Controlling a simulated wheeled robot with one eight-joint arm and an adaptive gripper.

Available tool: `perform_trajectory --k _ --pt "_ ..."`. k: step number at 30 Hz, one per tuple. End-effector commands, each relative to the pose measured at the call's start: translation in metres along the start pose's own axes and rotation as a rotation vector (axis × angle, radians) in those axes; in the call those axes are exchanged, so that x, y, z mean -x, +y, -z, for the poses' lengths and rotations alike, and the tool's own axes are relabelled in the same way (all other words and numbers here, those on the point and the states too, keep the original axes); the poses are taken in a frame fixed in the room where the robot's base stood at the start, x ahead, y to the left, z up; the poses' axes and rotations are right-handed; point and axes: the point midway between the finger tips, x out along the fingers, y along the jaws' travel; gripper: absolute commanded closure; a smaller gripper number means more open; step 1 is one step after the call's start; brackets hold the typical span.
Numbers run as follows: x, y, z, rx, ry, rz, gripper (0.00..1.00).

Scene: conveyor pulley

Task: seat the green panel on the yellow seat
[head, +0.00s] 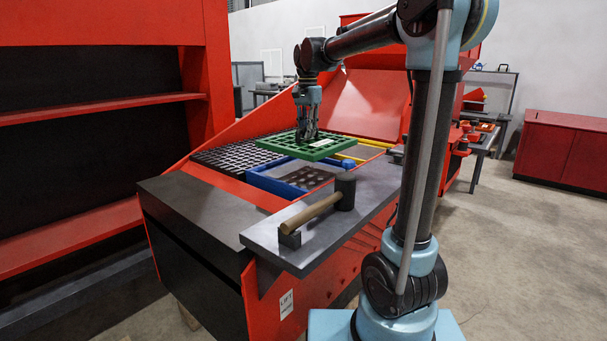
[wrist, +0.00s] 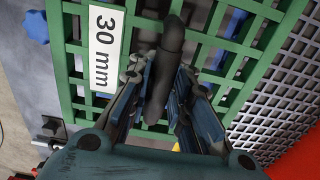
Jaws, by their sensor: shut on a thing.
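My gripper (head: 306,136) is shut on the dark handle (wrist: 167,60) of the green panel (head: 283,144). In the wrist view the handle stands between the two fingers (wrist: 160,105). The panel is a green grid (wrist: 62,60) with a white "30 mm" label (wrist: 103,48). In the head view it appears held above the deck, over the back of the blue frame and partly over the yellow seat. The yellow seat (head: 375,143) shows as yellow edges to the right of the panel; part of it is hidden by the panel.
A blue frame (head: 271,186) lies in front of the panel, with a perforated brown plate inside. A dark grid panel (head: 228,155) is at left. A mallet (head: 318,208) lies on the grey ledge (head: 270,235). A red sloping wall (head: 365,105) rises behind.

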Motion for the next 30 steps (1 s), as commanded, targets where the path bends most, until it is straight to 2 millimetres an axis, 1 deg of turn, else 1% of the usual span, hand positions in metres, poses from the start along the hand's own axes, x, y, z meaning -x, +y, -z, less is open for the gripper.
perform_trajectory --k 11,18,20,27,30 --pt "0.001 -0.004 -0.005 0.005 0.000 0.000 1.00" --pt "-0.001 -0.004 -0.003 0.003 0.000 0.000 1.00" --pt "-0.005 -0.004 -0.003 0.002 0.000 0.000 1.00" --pt "-0.039 -0.003 -0.002 0.001 0.000 0.000 1.00" --pt "-0.050 -0.003 -0.003 0.001 0.000 0.000 1.00"
